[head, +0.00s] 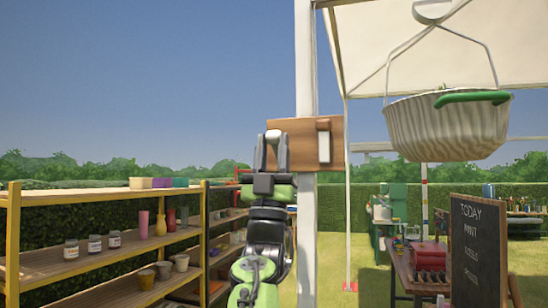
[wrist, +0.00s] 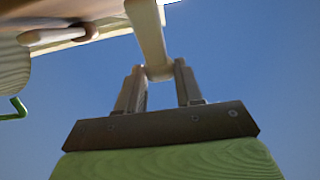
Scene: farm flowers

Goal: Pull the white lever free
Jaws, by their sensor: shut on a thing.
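In the wrist view a pale cream bar with a rounded end, which looks like the white lever (wrist: 152,40), comes down from the top edge. My gripper (wrist: 160,78) is shut on its lower end, one finger on each side. In the head view my gripper (head: 273,145) is raised in front of the left part of a brown wooden board (head: 308,127) on a white post (head: 306,60). A short white upright piece (head: 324,146) with a brown top sits on the board, right of my gripper.
A ribbed hanging basket (head: 445,125) with a green handle hangs at the upper right. Wooden shelves (head: 130,258) with jars and pots stand at the left. A chalkboard (head: 478,240) and a table stand at the lower right. Open air lies left of my gripper.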

